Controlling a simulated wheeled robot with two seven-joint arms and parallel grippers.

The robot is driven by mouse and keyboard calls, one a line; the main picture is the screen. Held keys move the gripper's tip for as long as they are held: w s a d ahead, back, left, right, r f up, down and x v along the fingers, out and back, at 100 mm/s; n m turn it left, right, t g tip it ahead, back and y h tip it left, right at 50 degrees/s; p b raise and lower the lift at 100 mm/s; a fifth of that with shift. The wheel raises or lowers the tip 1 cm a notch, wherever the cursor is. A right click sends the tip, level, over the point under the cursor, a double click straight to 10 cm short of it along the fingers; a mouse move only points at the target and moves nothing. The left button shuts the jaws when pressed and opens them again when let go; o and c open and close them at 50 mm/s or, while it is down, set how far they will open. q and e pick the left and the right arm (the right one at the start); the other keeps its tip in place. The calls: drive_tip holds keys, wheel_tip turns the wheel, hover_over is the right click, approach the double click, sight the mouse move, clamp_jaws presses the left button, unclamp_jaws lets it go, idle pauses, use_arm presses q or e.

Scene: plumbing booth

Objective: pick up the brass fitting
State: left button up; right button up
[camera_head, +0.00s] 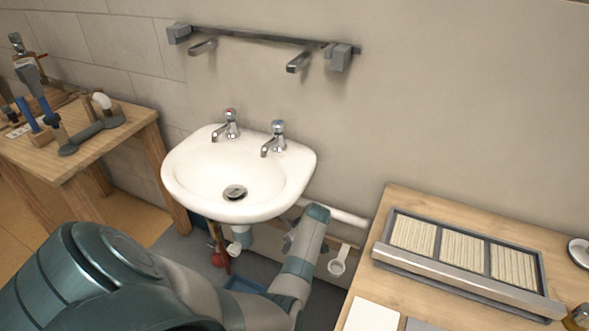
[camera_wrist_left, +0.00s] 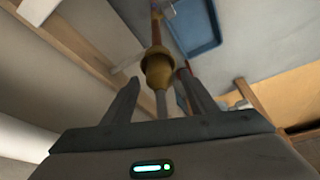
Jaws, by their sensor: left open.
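The brass fitting (camera_wrist_left: 157,66) shows in the left wrist view on a thin upright copper-coloured pipe (camera_wrist_left: 156,30). My left gripper (camera_wrist_left: 162,88) is open, with one finger on each side of the fitting's line in the picture. The fitting appears just past the fingertips, and no contact shows. In the head view my left arm reaches in below the sink (camera_head: 190,178), and I cannot make out its fingers there. The fitting is not clearly visible in the head view. My right gripper is in neither view.
A blue tray (camera_wrist_left: 192,25) lies on the floor beyond the fitting; it also shows in the head view (camera_head: 245,285). A white waste pipe (camera_head: 338,212) runs beside my arm. A tool bench (camera_head: 140,112) stands left, and a wooden table (camera_head: 400,200) right, with a brass-coloured piece (camera_head: 578,317).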

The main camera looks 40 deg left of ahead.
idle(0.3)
use_arm(q)
drive_tip(key=c, duration=1.3)
drive_tip(key=shift+o, duration=0.2)
drive_tip(key=shift+r, duration=0.1)
drive_tip(key=shift+r, duration=0.15)
